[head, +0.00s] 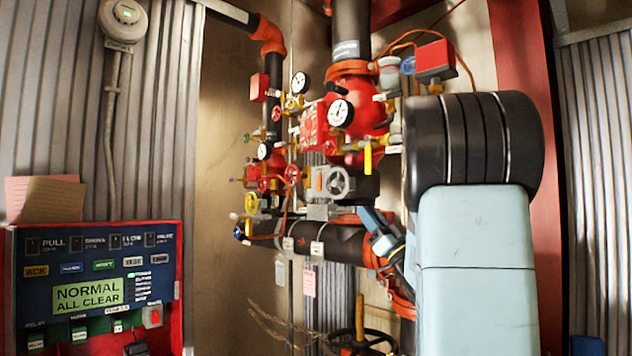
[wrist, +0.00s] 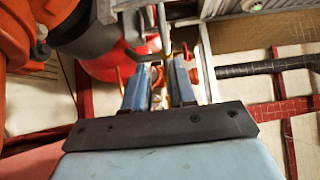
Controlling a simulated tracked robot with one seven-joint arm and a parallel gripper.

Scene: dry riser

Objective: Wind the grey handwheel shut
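Gauges (head: 340,112), small red handwheels (head: 291,175) and a yellow lever (head: 367,157) crowd around the valve. A black horizontal pipe (head: 328,243) runs below it. A larger handwheel (head: 359,341) is low down. An alarm panel (head: 95,285) reading NORMAL ALL CLEAR stands at left.

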